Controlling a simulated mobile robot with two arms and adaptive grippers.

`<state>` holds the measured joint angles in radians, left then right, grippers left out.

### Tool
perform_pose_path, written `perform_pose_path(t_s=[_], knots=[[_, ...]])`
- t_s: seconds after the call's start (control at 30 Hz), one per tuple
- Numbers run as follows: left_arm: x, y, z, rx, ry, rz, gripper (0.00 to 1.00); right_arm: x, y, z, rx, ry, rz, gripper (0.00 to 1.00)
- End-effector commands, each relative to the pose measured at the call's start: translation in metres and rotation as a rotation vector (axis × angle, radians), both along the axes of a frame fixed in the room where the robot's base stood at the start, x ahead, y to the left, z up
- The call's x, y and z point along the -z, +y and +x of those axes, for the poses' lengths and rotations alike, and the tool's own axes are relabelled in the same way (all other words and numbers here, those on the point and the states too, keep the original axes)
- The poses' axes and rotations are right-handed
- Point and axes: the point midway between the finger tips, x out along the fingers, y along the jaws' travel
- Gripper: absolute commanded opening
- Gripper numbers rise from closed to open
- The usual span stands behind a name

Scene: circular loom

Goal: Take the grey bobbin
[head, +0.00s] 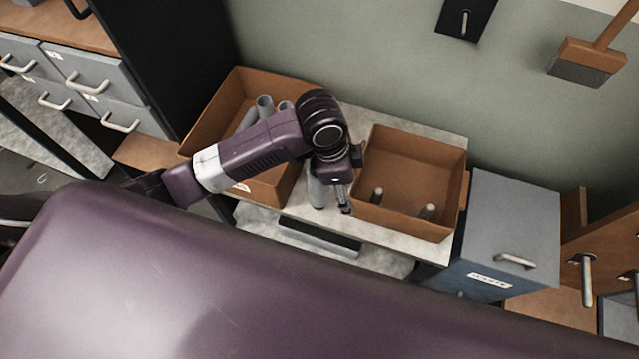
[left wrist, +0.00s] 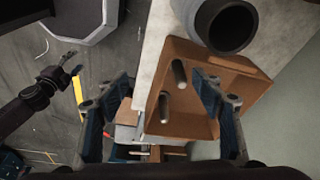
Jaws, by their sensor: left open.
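A grey bobbin (head: 316,190), a hollow upright cylinder, stands on the pale table between two brown boxes. My left wrist partly hides it in the head view. In the left wrist view its open round end (left wrist: 228,25) is at the top right, beyond the fingertips and not between them. My left gripper (head: 345,205) points down just right of the bobbin; its open, empty fingers also show in the left wrist view (left wrist: 160,82). My right gripper (left wrist: 72,66) is small and dark at the left of that view, away from the table; its jaw opening is unclear.
The left brown box (head: 228,98) holds several grey tubes. The right brown box (head: 418,148) holds two thin grey pegs and has high walls close to my left gripper. A grey-blue waste bin (head: 515,220) stands right of the table (head: 375,108). Drawers are at the far left.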

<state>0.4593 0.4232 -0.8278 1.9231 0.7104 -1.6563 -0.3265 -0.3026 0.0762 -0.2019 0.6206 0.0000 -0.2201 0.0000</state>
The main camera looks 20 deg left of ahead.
Motion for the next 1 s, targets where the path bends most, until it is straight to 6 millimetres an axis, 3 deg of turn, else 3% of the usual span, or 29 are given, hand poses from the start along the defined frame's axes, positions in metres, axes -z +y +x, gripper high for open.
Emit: perform_pose_path(t_s=[0.03,0.23,0.47,0.83,1.0], knots=[[-0.006,0.011,0.01,0.041,-0.002,0.043,0.61,-0.001,-0.002,0.0,-0.001,0.001,-0.002,0.46],[-0.022,0.045,0.029,0.157,0.034,0.166,0.61,-0.002,-0.007,0.0,-0.001,0.0,-0.007,0.46],[-0.032,0.066,0.038,0.201,0.061,0.228,0.61,-0.002,-0.007,0.0,-0.001,-0.001,-0.007,0.46],[0.004,0.073,0.036,0.202,0.066,0.23,0.61,-0.01,-0.006,0.002,0.001,-0.002,-0.007,0.46],[0.03,0.078,0.036,0.203,0.065,0.229,0.61,-0.016,-0.004,0.002,0.002,-0.003,-0.004,0.46]])
